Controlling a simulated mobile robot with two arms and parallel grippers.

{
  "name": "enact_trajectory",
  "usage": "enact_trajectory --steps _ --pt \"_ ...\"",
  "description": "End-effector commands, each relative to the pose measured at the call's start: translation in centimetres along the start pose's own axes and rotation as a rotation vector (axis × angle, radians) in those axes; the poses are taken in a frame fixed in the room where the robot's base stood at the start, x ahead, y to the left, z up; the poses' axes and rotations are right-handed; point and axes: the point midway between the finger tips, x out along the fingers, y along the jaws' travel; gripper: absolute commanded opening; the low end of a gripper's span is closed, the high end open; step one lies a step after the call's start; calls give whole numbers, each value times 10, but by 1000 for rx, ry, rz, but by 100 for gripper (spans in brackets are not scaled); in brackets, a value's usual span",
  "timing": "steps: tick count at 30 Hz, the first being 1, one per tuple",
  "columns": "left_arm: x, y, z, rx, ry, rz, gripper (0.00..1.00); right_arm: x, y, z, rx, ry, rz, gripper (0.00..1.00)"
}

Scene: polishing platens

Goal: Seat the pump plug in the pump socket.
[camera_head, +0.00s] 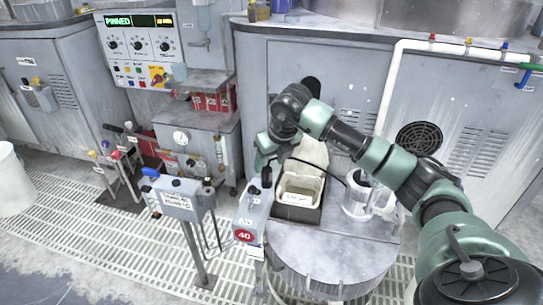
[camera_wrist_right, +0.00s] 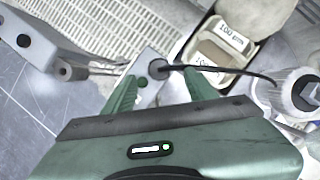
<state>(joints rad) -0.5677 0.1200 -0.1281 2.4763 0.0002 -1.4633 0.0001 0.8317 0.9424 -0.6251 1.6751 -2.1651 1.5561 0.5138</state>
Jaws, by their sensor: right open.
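The black pump plug (camera_wrist_right: 158,68) is at the top end of a grey socket box (camera_wrist_right: 146,88), its cable leading right. In the head view the dark plug (camera_head: 266,177) stands at the top of the grey box (camera_head: 256,207) with a red "40" badge. I cannot tell if the plug is fully seated; the socket opening is hidden. My right gripper (camera_wrist_right: 160,77) is open, its green fingers apart on either side of the plug and box end. In the head view this gripper (camera_head: 264,160) is above the box. My left gripper is not in view.
A cream tray (camera_head: 299,196) stands right of the box. A white jug (camera_head: 355,197) stands farther right on the round grey drum top (camera_head: 335,255). The cable runs toward the jug. A signed post (camera_head: 180,200) stands left, and a control panel (camera_head: 140,47) behind.

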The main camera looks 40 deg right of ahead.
Motion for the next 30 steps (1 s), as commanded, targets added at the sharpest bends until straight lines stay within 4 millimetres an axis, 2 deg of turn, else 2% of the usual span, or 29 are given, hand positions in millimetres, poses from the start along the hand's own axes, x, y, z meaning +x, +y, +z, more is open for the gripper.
enact_trajectory --steps 3,7,24,26,28,29,30 --pt "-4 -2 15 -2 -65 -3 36 -15 0 1 -1 -1 1 57" --pt "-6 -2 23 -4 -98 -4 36 -21 0 0 -1 -1 0 57" --pt "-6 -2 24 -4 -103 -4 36 -20 1 0 -2 -1 4 57" --pt "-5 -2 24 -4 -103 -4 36 -18 8 -1 -8 -4 25 57" --pt "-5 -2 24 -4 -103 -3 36 -13 28 -3 -25 -14 85 57" --pt "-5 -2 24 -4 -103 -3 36 -11 40 -4 -34 -21 124 57" --pt "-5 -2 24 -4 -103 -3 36 -8 61 -7 -47 -33 192 57"
